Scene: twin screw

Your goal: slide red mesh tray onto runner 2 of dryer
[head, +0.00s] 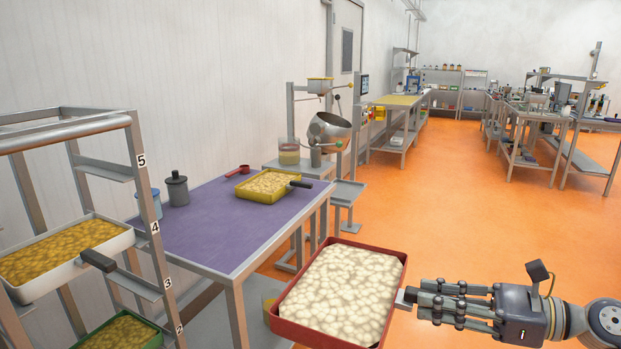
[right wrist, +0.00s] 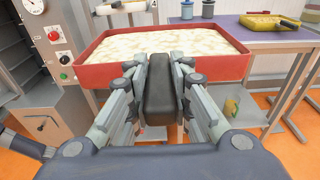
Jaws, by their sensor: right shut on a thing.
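The red tray (head: 397,260), full of pale pieces, is held level in the air right of the purple table. It also shows in the right wrist view (right wrist: 110,75). My right gripper (head: 412,297) is shut on its dark handle (right wrist: 159,92), with a finger on each side. The dryer rack (head: 85,130) stands at the left, with runners numbered 5 down to 2. Label 2 (head: 179,329) is low at the picture's bottom edge; that runner is mostly out of view. The red tray is apart from the rack. My left gripper is not in view.
A white tray (head: 122,243) with a dark handle and, lower, a green tray (head: 153,342) sit in the rack. A purple table (head: 210,225) beside it bears a yellow tray (head: 290,180), a red scoop (head: 238,170) and jars. Open orange floor lies to the right.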

